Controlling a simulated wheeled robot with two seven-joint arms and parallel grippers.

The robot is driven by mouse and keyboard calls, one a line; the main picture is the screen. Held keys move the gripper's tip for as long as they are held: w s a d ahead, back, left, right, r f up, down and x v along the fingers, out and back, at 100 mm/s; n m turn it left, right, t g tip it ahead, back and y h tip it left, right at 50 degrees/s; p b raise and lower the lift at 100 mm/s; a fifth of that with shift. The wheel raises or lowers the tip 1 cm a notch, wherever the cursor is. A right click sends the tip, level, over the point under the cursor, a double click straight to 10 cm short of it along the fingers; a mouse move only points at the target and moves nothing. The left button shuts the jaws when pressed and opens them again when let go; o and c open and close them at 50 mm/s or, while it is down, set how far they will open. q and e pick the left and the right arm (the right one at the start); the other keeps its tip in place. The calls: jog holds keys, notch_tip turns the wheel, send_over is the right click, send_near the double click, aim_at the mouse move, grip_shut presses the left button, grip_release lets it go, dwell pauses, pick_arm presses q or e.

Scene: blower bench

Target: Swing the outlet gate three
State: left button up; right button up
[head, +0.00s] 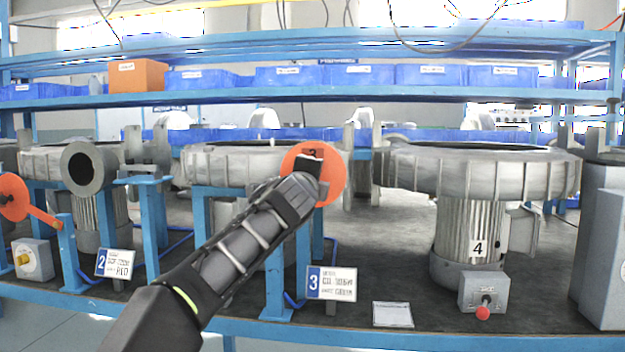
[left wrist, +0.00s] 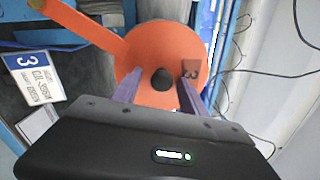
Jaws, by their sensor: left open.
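The orange outlet gate three (head: 333,180) is a round disc at the outlet of the blower behind plate 3 (head: 331,283). My left gripper (head: 309,166) reaches up to it from the lower left and covers much of the disc's middle. In the left wrist view the gate (left wrist: 152,42) fills the upper middle, with a flat orange arm (left wrist: 88,20) running to the upper left. A dark round knob (left wrist: 162,79) sits on the disc, between the open purple fingers of my gripper (left wrist: 158,84). I cannot tell whether the fingers touch it.
Blower 4 (head: 480,175) stands to the right, with a grey switch box (head: 484,291) in front. Another orange gate (head: 14,198) is at the far left, by plate 2 (head: 114,264). Blue posts (head: 275,285) flank the gate below. Shelves with blue bins (head: 290,77) run behind.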

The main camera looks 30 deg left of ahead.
pick_arm(q)
jog(key=shift+s, duration=0.1)
jog(key=b+v, duration=0.2)
jog(key=v, duration=0.5)
jog(key=shift+s+d, duration=0.15)
jog(key=shift+s, duration=0.15)
